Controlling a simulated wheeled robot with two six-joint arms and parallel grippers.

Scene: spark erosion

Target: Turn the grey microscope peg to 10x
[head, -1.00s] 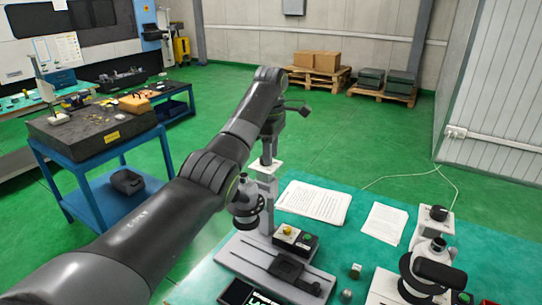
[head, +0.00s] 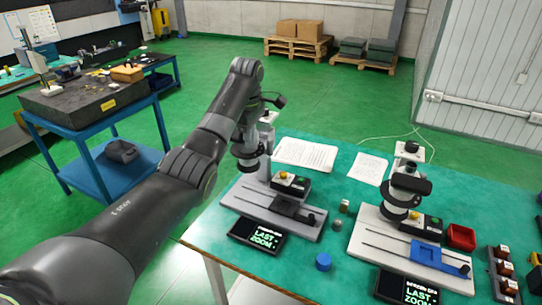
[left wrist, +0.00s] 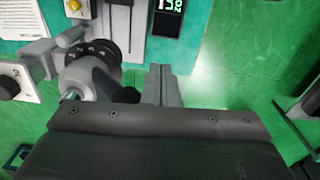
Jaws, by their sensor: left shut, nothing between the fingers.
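The left microscope (head: 247,152), with a grey stage block (head: 287,207) on its base, stands on the green table, partly hidden behind my left arm. Its dark ringed head (left wrist: 100,55) shows in the left wrist view, with a dark knob-like part beside it. I cannot tell the peg's setting. My left gripper (left wrist: 161,72) is shut and empty, just right of that head in the left wrist view; contact is unclear. In the head view its fingers are hidden. A screen (head: 258,238) reading "LAST ZOOM" lies before the base. My right gripper is not in view.
A second microscope (head: 400,195) with a blue stage block (head: 427,252) stands to the right, with its own screen (head: 408,290). A red bin (head: 461,237), a blue cylinder (head: 323,262) and papers (head: 305,153) are on the table. A blue cart (head: 90,130) stands at left.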

